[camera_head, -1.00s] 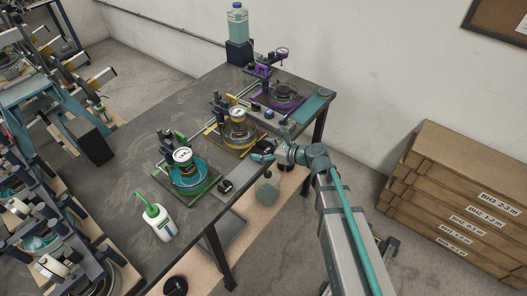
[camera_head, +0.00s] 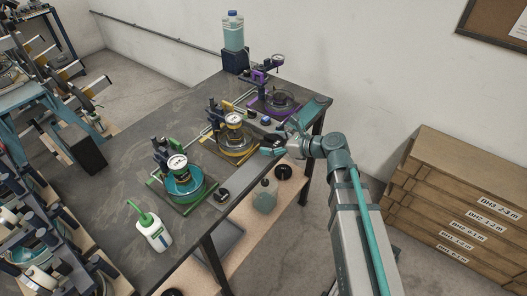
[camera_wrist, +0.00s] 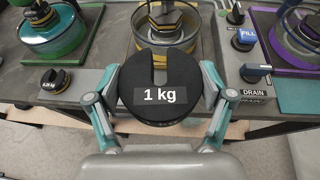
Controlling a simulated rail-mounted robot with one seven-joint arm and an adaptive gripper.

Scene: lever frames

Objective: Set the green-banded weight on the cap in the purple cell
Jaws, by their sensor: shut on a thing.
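My gripper (camera_wrist: 160,90) is shut on a black slotted 1 kg weight (camera_wrist: 160,112), held level with its slot pointing away from me. Its band colour cannot be made out from above. In the head view my gripper (camera_head: 272,147) is at the table's front edge, just right of the yellow cell and in front of the purple cell. The purple cell (camera_head: 277,103) stands at the far right end of the table; its clear round vessel (camera_wrist: 303,35) and purple base (camera_wrist: 297,92) show at the right of the wrist view. Its cap cannot be made out clearly.
The yellow cell (camera_head: 235,140) and green cell (camera_head: 182,182) hold stacked weights. FILL and DRAIN knobs (camera_wrist: 255,73) stand right of my gripper. A white bottle (camera_head: 153,236) stands at the table's near end.

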